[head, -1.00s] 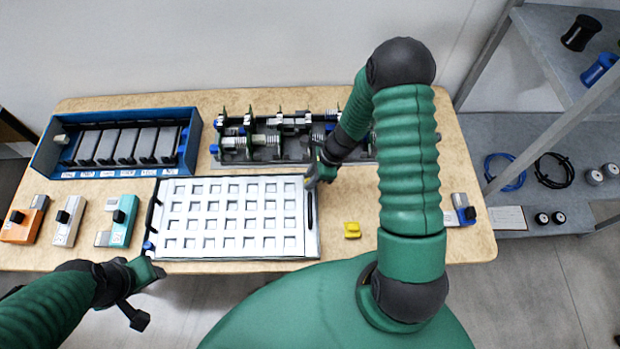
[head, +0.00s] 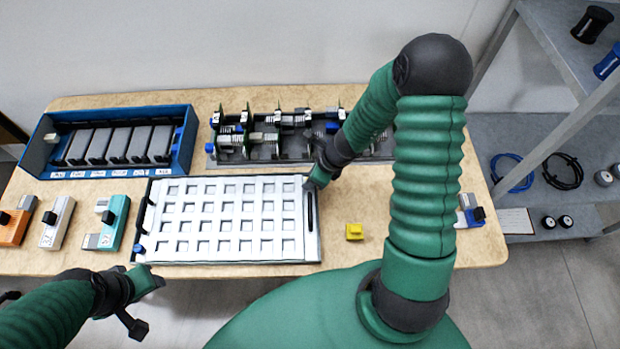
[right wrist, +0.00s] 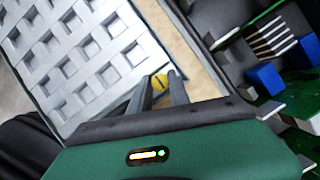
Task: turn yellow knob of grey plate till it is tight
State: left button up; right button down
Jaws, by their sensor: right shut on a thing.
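The grey plate (head: 171,219), a pale panel with a grid of square openings, lies flat on the table in the head view. It also fills the upper left of the right wrist view (right wrist: 95,72). The yellow knob (right wrist: 160,82) sits at the plate's edge between my right fingertips. My right gripper (right wrist: 160,88) is shut on it; in the head view it reaches the plate's upper right corner (head: 309,185) and hides the knob. My left gripper (head: 150,282) hangs by the plate's lower left corner, clear of it; its fingers are too unclear to judge.
A blue rack (head: 190,150) with grey modules stands at the back left. A frame with circuit boards (head: 235,150) stands close behind the plate. Orange, white and teal (head: 116,222) modules lie left. A shelf (head: 500,130) stands at right.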

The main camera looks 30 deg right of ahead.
jog(key=shift+d, duration=0.15)
jog(key=c, duration=1.6)
grip_release()
jog(key=shift+o, duration=0.5)
jog(key=p+v, duration=0.6)
jog(key=v, duration=1)
jog(key=shift+r+p, duration=0.35)
jog(key=shift+s, duration=0.15)
